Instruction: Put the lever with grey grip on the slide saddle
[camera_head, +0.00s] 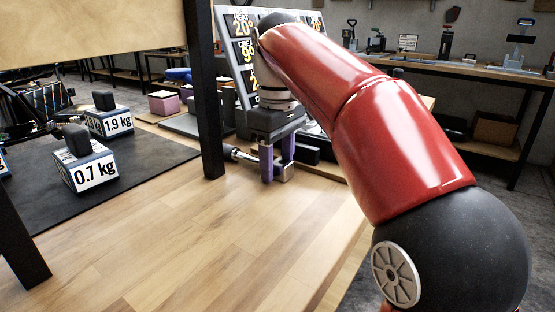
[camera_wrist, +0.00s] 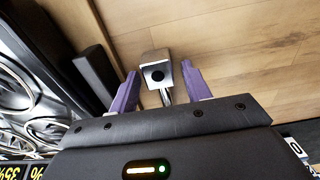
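My gripper (camera_head: 276,178) points down over the wooden table, with two purple fingers. In the wrist view the fingers (camera_wrist: 160,70) stand apart, with a narrow gap on each side of a silver metal block with a dark round hole (camera_wrist: 157,74). A metal rod runs from this block back under the gripper body. In the head view a lever with a dark grip and shiny metal parts (camera_head: 238,153) lies just left of the fingers; it seems to be the same piece, its middle hidden by the fingers. I cannot make out the slide saddle for certain.
A black block (camera_head: 306,151) lies close behind my gripper; a black bar (camera_wrist: 94,77) shows beside the left finger in the wrist view. A price board (camera_head: 238,62) stands behind. Weights marked 0.7 kg (camera_head: 92,172) and 1.9 kg (camera_head: 115,122) sit on a dark mat. The front table is clear.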

